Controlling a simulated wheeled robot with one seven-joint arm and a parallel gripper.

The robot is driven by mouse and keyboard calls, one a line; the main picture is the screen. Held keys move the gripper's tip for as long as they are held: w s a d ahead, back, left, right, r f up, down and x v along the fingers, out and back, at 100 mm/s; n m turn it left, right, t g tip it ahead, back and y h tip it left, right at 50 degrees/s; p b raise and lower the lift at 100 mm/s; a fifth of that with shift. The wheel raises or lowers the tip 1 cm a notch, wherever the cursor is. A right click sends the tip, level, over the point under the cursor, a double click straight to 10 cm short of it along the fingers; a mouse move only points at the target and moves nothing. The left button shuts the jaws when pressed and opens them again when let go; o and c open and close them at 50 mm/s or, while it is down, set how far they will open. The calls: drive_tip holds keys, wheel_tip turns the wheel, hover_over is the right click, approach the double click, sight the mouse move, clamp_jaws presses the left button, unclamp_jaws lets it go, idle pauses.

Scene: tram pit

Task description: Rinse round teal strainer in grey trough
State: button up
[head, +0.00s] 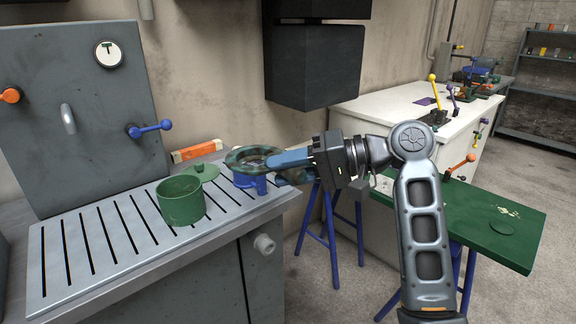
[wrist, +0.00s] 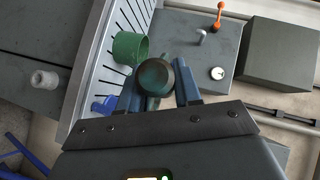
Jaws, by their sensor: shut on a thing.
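The round teal strainer (head: 238,155) shows as a dark, mottled ring at the tips of my gripper (head: 280,160). My gripper's blue fingers are shut on it, above the right end of a slotted grey top (head: 85,245). In the wrist view a dark teal round piece (wrist: 156,76) sits between the fingers of my gripper (wrist: 160,88). A blue object (head: 247,181) stands just below the strainer; I cannot tell whether they touch. No grey trough can be told for sure; the slotted top lies before a grey panel with a spout (head: 68,118).
A green pot (head: 181,203) stands on the slotted top, left of my gripper, with a green disc (head: 203,172) behind it. The panel carries a blue lever (head: 150,129) and an orange knob (head: 10,95). A green bench (head: 490,215) stands right. The slotted top's left is clear.

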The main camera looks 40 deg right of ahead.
drive_tip(key=shift+w+a+f, duration=0.2)
drive_tip(key=shift+f, duration=0.45)
drive_tip(key=s+a+f+m+t+h, duration=0.1)
drive_tip(key=a+f+m+h, duration=0.1)
drive_tip(key=f, duration=0.9)
drive_tip(key=s+a+f+m+t+h, duration=0.1)
drive_tip(key=a+f+m+h, duration=0.2)
drive_tip(key=f, duration=0.9)
drive_tip(key=s+a+f+m+t+h, duration=0.1)
drive_tip(key=a+f+m+h, duration=0.2)
drive_tip(key=f, duration=0.9)
drive_tip(key=a+h, duration=0.2)
drive_tip(key=shift+s+a+t, duration=0.35)
drive_tip(key=shift+s+t, duration=0.05)
